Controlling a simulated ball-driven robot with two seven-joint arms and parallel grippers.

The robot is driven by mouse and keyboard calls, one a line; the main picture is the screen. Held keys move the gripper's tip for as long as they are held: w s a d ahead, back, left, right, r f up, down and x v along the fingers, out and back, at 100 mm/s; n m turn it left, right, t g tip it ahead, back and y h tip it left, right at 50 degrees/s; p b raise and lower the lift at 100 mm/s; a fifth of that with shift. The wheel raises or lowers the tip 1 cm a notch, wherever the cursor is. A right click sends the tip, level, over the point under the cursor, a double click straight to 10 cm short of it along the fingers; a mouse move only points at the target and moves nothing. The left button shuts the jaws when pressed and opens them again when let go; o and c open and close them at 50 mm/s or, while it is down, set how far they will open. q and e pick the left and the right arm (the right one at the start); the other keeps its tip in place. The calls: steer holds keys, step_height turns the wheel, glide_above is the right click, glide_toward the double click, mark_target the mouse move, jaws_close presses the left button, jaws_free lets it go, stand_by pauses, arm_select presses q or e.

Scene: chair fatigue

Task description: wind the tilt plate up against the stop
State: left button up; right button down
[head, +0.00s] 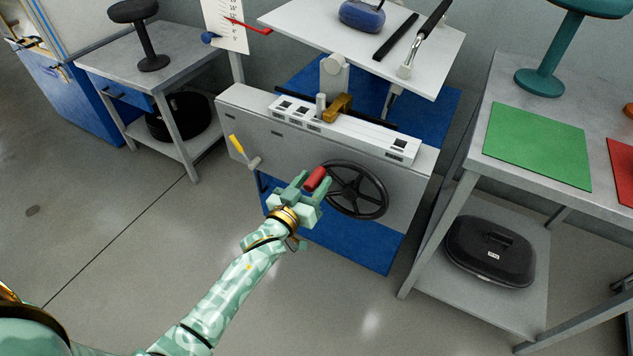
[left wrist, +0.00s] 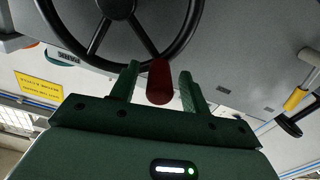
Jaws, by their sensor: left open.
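The tilt plate (head: 300,22) is a pale board at the top of the head view, above the grey machine housing (head: 240,112). A black handwheel (head: 378,200) is on the housing's front, with a red crank knob (head: 316,178) at its left side. My left gripper (head: 308,186) is open at the knob. In the left wrist view, the red knob (left wrist: 160,80) stands between the two spread fingers, with the handwheel (left wrist: 95,45) behind. I cannot tell whether a finger touches it. I cannot make out the stop for certain. My right gripper is out of view.
A yellow-handled lever (head: 237,146) sits left of the wheel. A red pointer (head: 248,26) crosses a scale. Side tables stand left (head: 105,57) and right (head: 480,150).

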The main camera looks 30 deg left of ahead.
arm_select(q)
steer(key=shift+w, duration=0.5)
steer(key=shift+c, duration=0.3)
